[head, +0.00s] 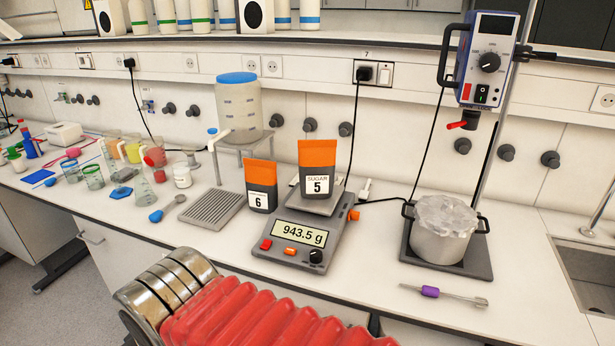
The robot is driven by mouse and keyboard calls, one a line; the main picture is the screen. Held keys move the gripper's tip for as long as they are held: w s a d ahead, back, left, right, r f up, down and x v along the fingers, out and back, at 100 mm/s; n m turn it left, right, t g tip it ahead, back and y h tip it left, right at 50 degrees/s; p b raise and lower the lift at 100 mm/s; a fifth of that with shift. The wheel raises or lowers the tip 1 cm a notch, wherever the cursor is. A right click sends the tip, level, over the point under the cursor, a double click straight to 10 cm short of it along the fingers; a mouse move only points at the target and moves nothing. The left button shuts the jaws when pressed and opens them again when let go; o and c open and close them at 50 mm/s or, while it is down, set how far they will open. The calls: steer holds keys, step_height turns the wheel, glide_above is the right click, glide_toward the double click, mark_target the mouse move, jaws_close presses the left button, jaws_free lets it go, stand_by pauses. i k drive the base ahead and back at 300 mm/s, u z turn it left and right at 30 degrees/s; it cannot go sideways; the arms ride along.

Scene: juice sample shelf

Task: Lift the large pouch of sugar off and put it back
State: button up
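The scale's display reads 943.5 g. A second dark pouch with an orange top, labelled "6" (260,188), stands on the bench just left of the scale; the small word on its label is too small to read. The red ribbed sleeve and metal rings at the bottom front look like part of my arm. My gripper is not in view, and nothing is seen touching either pouch.
A pot (443,235) sits on a dark plate right of the scale, under a stirrer (487,60) on a stand. A purple-handled tool (440,293) lies in front. A clear tank with blue lid (239,105) stands behind pouch 6; a grey drain grid (213,209) lies left. Glassware crowds the far left.

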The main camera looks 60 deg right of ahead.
mark_target(316, 158)
steer(key=i, duration=0.9)
steer(key=z, duration=0.05)
